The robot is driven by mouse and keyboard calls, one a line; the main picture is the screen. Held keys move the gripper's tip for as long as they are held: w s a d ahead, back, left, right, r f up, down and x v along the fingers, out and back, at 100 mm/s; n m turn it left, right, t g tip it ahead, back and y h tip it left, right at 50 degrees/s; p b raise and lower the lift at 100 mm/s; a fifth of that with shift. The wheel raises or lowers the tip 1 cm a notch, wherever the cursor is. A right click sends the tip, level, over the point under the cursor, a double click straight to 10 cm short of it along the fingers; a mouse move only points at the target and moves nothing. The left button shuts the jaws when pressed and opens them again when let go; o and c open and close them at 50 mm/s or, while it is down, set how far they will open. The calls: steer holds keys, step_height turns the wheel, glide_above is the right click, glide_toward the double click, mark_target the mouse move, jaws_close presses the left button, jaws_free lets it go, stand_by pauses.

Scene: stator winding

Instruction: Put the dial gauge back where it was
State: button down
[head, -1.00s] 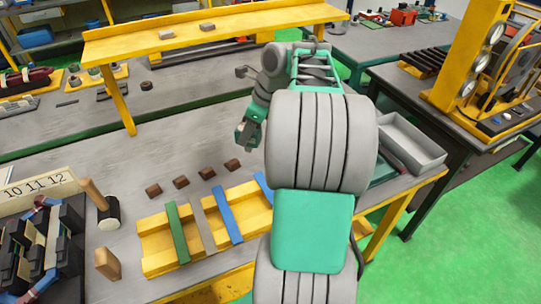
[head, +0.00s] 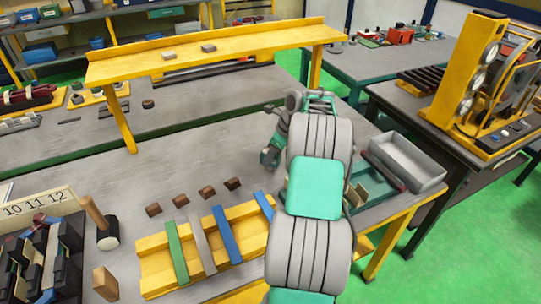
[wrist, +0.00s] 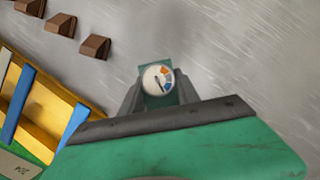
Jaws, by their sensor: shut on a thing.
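The dial gauge (wrist: 158,80) is a small round white-faced gauge with orange and blue marks and a dark needle. In the wrist view it sits between the dark fingers of my gripper (wrist: 160,98), which is shut on it. In the head view my gripper (head: 270,157) is over the grey bench, to the right of the brown blocks. The gauge itself cannot be made out there. A small teal patch shows behind the gauge in the wrist view; I cannot tell what it is part of.
Brown blocks (head: 207,191) stand in a row behind a yellow rack (head: 155,246) with coloured bars. A mallet (head: 107,232) stands at left. A grey tray (head: 410,160) lies at right beside my arm. A yellow shelf (head: 220,46) spans the bench. Bare bench (head: 190,155) lies left of my gripper.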

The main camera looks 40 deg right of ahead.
steer(key=shift+f, duration=0.15)
steer(key=shift+f+p, duration=0.35)
steer(key=shift+f, duration=0.1)
steer(key=c, duration=0.9)
jaws_free()
